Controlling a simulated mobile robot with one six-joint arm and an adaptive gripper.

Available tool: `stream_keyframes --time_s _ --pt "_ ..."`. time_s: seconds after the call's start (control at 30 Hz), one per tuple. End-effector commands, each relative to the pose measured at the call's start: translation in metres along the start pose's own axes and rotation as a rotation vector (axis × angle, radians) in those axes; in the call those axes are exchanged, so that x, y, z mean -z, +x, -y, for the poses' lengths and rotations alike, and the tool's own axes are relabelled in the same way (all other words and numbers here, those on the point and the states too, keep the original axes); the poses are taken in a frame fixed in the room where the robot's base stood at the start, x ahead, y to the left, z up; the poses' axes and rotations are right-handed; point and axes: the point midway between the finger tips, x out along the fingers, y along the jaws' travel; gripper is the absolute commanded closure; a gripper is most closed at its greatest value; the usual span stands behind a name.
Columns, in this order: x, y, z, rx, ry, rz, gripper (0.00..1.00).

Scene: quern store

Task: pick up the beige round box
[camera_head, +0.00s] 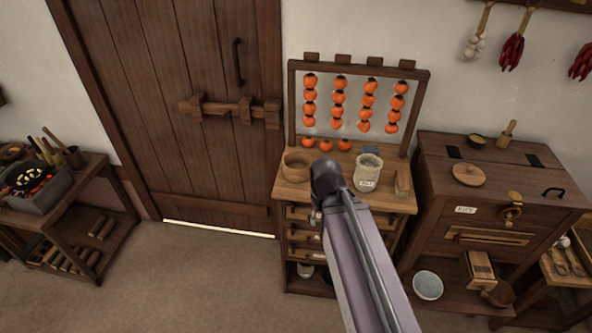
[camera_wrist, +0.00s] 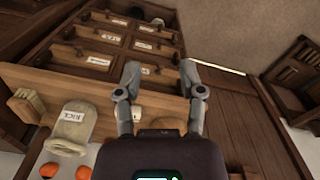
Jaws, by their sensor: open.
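A beige-brown round box (camera_head: 296,167), open at the top, stands at the left end of the small cabinet's wooden top (camera_head: 335,190) in the head view.
Strung persimmons hang on a rack behind. A chest (camera_head: 450,205) stands to the right, a wooden door (camera_head: 190,90) to the left.

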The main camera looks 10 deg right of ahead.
Motion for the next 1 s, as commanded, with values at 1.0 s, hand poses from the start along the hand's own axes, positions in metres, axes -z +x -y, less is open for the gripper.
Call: stream_keyframes --time_s 1.0 --pt "0.195 -0.004 0.038 -0.606 -1.472 0.240 0.49"
